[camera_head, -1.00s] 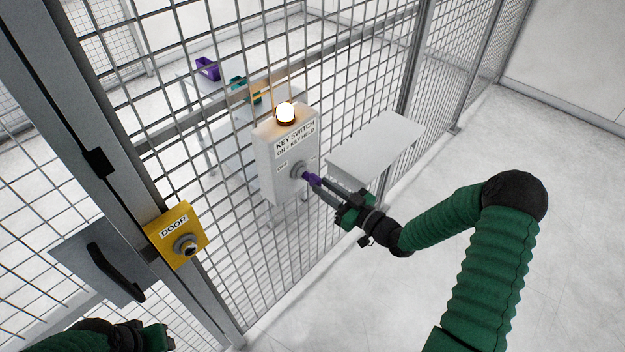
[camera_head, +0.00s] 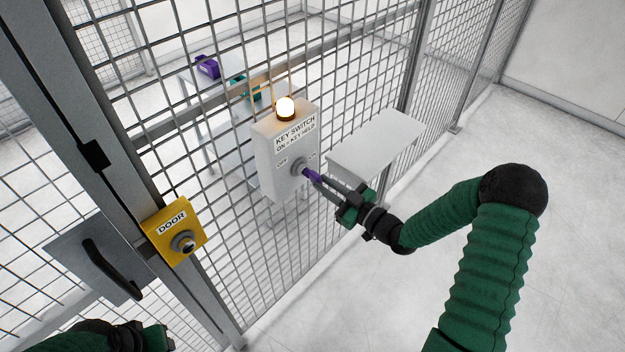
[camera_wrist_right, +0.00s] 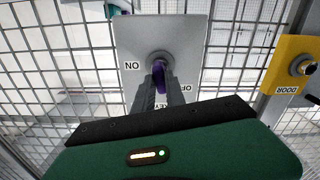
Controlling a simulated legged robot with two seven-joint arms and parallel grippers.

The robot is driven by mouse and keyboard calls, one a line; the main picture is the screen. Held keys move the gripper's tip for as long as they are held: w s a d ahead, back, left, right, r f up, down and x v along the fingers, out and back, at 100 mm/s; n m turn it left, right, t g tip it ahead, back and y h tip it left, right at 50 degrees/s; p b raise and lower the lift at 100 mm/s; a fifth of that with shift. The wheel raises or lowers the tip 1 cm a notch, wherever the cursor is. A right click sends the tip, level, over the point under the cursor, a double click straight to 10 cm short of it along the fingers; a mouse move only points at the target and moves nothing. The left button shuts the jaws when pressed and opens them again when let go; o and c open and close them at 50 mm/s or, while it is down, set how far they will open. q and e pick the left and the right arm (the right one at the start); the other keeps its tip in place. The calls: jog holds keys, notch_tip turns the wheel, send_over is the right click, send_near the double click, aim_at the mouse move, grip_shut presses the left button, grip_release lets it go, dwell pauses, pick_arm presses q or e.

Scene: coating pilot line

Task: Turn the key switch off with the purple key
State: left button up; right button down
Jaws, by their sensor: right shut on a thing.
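The light grey key switch box (camera_head: 262,170) hangs on the mesh fence, with a lit amber lamp (camera_head: 285,108) on top. Its round lock (camera_head: 298,166) is on the front, between ON and OFF labels. The purple key (camera_head: 311,175) is at the lock, its tip hidden there. My right gripper (camera_head: 315,181) is shut on the key. In the right wrist view the purple key (camera_wrist_right: 160,80) shows between the fingers, in front of the lock (camera_wrist_right: 158,59). My left gripper (camera_head: 150,338) is partly in view at the lower left; its fingers are not clear.
A yellow DOOR box (camera_head: 175,232) with a round knob is left of the switch, near a black door handle (camera_head: 110,268). Behind the mesh stand a grey table (camera_head: 375,145) and a purple bin (camera_head: 207,67). Open floor lies right of the fence.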

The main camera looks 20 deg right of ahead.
jog(key=n+b, duration=0.4)
jog(key=n, duration=0.1)
jog(key=shift+d+b, duration=0.1)
jog(key=shift+b, duration=0.2)
jog(key=shift+n, duration=0.5)
jog(key=shift+r, duration=0.15)
